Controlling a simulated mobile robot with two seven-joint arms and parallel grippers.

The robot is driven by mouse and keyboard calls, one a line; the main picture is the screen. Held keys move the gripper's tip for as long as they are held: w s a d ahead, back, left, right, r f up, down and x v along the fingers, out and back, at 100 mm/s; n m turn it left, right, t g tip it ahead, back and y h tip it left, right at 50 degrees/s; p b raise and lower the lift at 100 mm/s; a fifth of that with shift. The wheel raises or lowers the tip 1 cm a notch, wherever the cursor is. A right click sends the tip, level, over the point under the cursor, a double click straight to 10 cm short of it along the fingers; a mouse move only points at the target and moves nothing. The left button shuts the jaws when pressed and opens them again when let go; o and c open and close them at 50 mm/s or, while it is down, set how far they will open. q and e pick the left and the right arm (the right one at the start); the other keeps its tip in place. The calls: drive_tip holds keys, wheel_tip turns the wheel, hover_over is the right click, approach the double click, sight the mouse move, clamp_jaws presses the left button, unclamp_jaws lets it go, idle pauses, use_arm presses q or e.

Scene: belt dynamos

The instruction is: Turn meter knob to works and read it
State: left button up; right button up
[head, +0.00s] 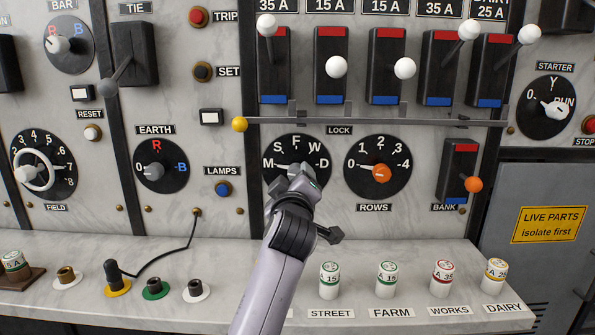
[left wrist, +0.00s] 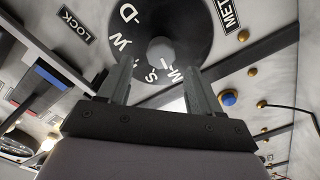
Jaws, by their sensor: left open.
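The meter dial (head: 283,180) is black with white letters M, S, F, W and D around its rim. Its round grey knob (left wrist: 161,50) shows in the left wrist view, and my gripper mostly hides it in the head view. A white mark lies beside the M, but I cannot tell for sure where the knob points. My left gripper (head: 302,178) is in front of the dial. In the left wrist view its two fingers (left wrist: 160,85) are apart, pointing at the dial, one to each side below the knob. The fingers do not visibly grip it. My right gripper is not in view.
The rows dial (head: 377,190) with an orange knob is close on the right. A metal lock bar (head: 370,122) with a yellow end runs above both dials. The blue lamps button (head: 223,190) is to the left. Several labelled fuses, such as street (head: 330,282), stand on the shelf below.

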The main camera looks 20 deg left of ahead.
sight(295, 174)
use_arm(q)
drive_tip(key=shift+p+x, duration=0.35)
drive_tip(key=shift+x, duration=2.8)
drive_tip(key=shift+a, duration=0.1)
drive_tip(key=c, duration=1)
drive_tip(key=shift+c, duration=0.2)
